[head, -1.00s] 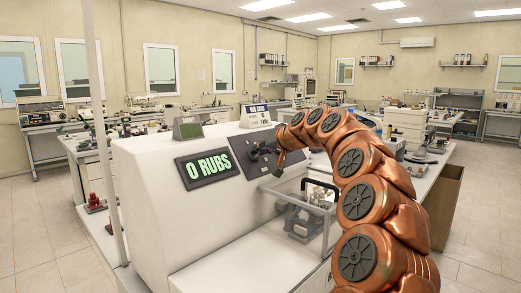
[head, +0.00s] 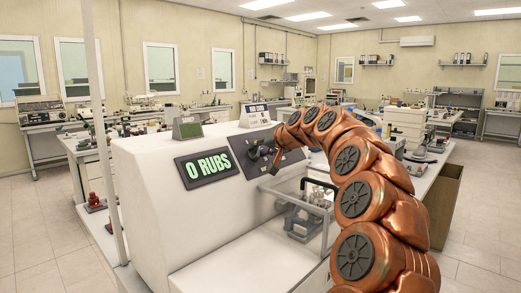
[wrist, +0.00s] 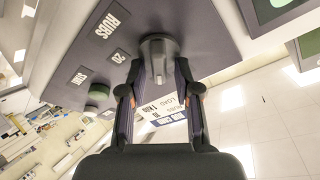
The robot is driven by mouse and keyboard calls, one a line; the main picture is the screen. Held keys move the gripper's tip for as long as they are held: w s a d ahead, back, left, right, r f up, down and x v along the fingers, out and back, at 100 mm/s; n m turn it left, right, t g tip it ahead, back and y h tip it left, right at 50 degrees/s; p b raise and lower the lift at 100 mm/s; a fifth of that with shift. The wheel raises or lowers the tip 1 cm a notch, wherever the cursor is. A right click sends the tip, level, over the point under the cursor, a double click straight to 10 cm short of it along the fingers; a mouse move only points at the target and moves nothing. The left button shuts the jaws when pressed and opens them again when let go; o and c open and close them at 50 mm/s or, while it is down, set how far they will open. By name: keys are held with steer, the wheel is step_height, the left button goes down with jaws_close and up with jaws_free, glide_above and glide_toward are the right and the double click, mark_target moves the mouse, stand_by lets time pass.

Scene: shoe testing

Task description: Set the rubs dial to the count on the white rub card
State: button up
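The dark rubs dial (wrist: 158,56) is on the grey panel (wrist: 95,50) in the wrist view, with a pale pointer mark on its face. The labels "RUBS" and "20" are beside it. My gripper (wrist: 159,75) has its two fingers apart, one on each side of the dial; contact is not clear. In the head view my gripper (head: 270,160) is at the panel and covers much of the dial. The display (head: 208,167) reads "0 RUBS". A white card (wrist: 170,120) shows partly between the fingers, with load text; its count is not clearly readable.
A green button (wrist: 98,93) is on the panel beside the dial. The white machine (head: 150,200) has a clear guard (head: 300,205) below my arm.

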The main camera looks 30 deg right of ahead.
steer(key=shift+o, duration=0.2)
steer(key=shift+s, duration=0.1)
steer(key=v, duration=1.2)
stand_by(0.4)
